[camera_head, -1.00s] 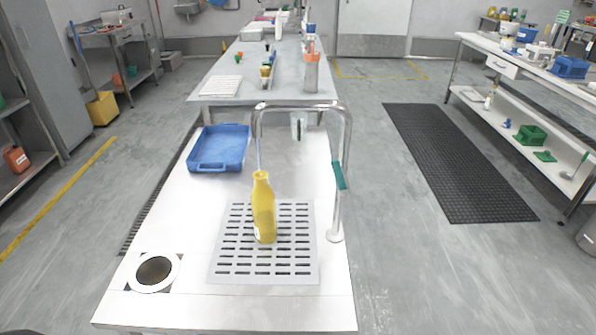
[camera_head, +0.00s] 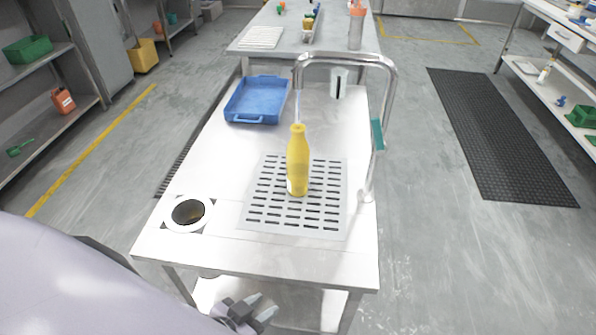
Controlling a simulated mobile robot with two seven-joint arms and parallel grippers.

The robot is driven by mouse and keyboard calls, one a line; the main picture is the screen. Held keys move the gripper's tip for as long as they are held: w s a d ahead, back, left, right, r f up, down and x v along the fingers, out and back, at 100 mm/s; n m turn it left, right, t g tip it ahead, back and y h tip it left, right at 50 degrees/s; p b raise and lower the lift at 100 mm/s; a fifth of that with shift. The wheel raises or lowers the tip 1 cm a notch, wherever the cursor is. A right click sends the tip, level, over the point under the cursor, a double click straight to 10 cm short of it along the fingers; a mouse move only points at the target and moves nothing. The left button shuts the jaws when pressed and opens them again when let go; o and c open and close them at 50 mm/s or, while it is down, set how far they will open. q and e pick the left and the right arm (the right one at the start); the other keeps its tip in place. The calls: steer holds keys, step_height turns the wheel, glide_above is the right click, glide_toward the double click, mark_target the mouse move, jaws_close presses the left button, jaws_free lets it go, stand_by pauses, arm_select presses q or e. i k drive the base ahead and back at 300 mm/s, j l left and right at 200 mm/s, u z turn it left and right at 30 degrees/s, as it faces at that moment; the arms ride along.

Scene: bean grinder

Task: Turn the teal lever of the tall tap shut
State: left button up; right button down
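The tall tap (camera_head: 388,105) is a bent metal pipe at the right edge of the white worktop. Its teal lever (camera_head: 377,134) lies against the upright part of the pipe, pointing roughly up and down. A thin pale stream runs from the spout end down to the mouth of a yellow bottle (camera_head: 298,165), which stands upright under it. My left gripper (camera_head: 262,307) is at the bottom of the head view, low in front of the worktop and far from the lever. Its two fingers are apart with nothing between them. My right gripper is out of view.
The bottle stands on a slotted drain plate (camera_head: 257,215). A blue tray (camera_head: 232,112) lies behind it to the left, and a round white-rimmed hole (camera_head: 168,214) is at front left.

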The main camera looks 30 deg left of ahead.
mark_target(377, 129)
steer(key=i+l+u, duration=0.2)
steer(key=u, duration=0.15)
steer(key=i+l+u, duration=0.1)
steer(key=l+u, duration=0.2)
steer(key=i+l+u, duration=0.1)
steer(key=l+u, duration=0.25)
steer(key=l, duration=0.1)
